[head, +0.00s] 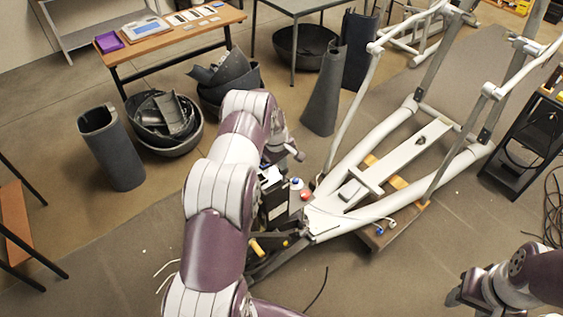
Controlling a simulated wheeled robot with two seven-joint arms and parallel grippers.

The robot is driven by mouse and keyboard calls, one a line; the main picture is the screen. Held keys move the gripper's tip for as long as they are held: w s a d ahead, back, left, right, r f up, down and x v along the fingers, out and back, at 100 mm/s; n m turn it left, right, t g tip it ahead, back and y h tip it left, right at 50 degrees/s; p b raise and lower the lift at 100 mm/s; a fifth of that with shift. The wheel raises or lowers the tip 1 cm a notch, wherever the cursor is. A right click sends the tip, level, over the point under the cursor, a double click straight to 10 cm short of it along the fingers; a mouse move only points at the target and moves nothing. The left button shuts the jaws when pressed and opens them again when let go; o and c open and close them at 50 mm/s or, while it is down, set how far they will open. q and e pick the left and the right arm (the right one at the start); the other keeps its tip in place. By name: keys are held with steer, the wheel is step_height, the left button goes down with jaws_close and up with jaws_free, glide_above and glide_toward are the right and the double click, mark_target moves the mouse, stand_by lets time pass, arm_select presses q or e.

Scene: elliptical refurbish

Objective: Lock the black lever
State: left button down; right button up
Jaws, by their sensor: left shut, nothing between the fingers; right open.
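The elliptical machine's white frame (410,155) lies across the floor at centre right. At its near end is a dark mechanism with a black box (275,205), a red cap (305,195) and a yellow grip (257,249). I cannot pick out the black lever for certain among these dark parts. My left arm rises in front of the mechanism and covers its left side. My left gripper (293,152) is shut and empty just above and behind the black box, partly hidden by the arm. My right gripper (458,294) is open and empty at the bottom right, apart from the machine.
Dark bowls (165,128) and curved grey shells (110,147) stand on the floor at left. A wooden table (172,38) with a purple tray is behind. A black rack (527,135) stands at right. Cables (552,205) lie at the right edge. Floor at lower right is mostly clear.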

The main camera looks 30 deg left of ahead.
arm_select(q)
steer(key=shift+s+b+x, duration=0.2)
steer(key=shift+b+x, duration=0.3)
steer(key=shift+x, duration=0.6)
steer(key=shift+s+r, duration=0.3)
steer(key=shift+w, duration=0.1)
arm_select(e)
steer(key=shift+s+f, duration=0.1)
steer(key=shift+f, duration=0.8)
arm_select(q)
steer(key=shift+r+p, duration=0.25)
steer(key=shift+p, duration=0.25)
steer(key=p+v, duration=0.2)
steer(key=shift+w+a+r, duration=0.1)
steer(key=shift+w+r, duration=0.1)
steer(key=shift+r, duration=0.25)
steer(key=b+v, duration=0.4)
steer(key=v, duration=0.7)
steer(key=shift+s, duration=0.2)
arm_select(e)
steer(key=shift+s+d+f, duration=0.2)
steer(key=shift+f, duration=0.55)
arm_select(q)
steer(key=shift+f, duration=0.2)
arm_select(e)
steer(key=shift+w, duration=0.1)
